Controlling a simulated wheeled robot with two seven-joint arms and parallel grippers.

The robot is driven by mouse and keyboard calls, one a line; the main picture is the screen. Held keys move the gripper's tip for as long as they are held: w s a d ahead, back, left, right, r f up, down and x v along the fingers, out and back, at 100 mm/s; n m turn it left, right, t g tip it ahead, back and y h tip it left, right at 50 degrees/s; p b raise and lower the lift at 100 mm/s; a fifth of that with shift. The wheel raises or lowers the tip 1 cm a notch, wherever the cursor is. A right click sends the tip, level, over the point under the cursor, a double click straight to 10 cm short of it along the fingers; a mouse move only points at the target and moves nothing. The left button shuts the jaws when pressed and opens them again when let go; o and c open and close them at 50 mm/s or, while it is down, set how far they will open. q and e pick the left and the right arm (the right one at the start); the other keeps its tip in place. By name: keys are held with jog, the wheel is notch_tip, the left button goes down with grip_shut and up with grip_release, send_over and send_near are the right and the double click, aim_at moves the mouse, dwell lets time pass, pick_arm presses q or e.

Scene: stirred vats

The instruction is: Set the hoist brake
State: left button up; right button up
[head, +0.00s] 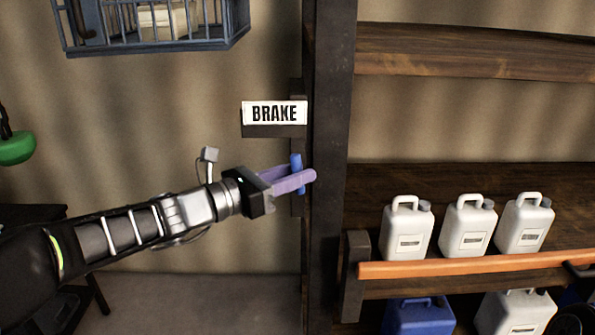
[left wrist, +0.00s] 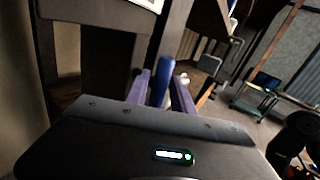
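A blue brake handle (head: 297,162) stands upright on the dark post, below a white sign reading BRAKE (head: 275,113). My left gripper (head: 296,178) reaches it from the left, with its two purple fingers on either side of the handle. In the left wrist view the blue handle (left wrist: 164,78) stands between the fingers (left wrist: 162,88). The fingers are apart, and a narrow gap seems to show on the handle's left side. The handle's lower part is hidden by a finger and the gripper body. My right gripper is not in view.
A dark vertical post (head: 329,120) stands just right of the handle. Beyond it, white jugs (head: 467,228) stand on a shelf behind an orange rail (head: 460,264). A barred cage (head: 150,28) hangs at upper left. A green rounded object (head: 16,149) is at far left.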

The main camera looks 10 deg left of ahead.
pick_arm(q)
jog(key=shift+w+d, duration=0.2)
jog(key=shift+d, duration=0.05)
grip_shut()
dwell(0.3)
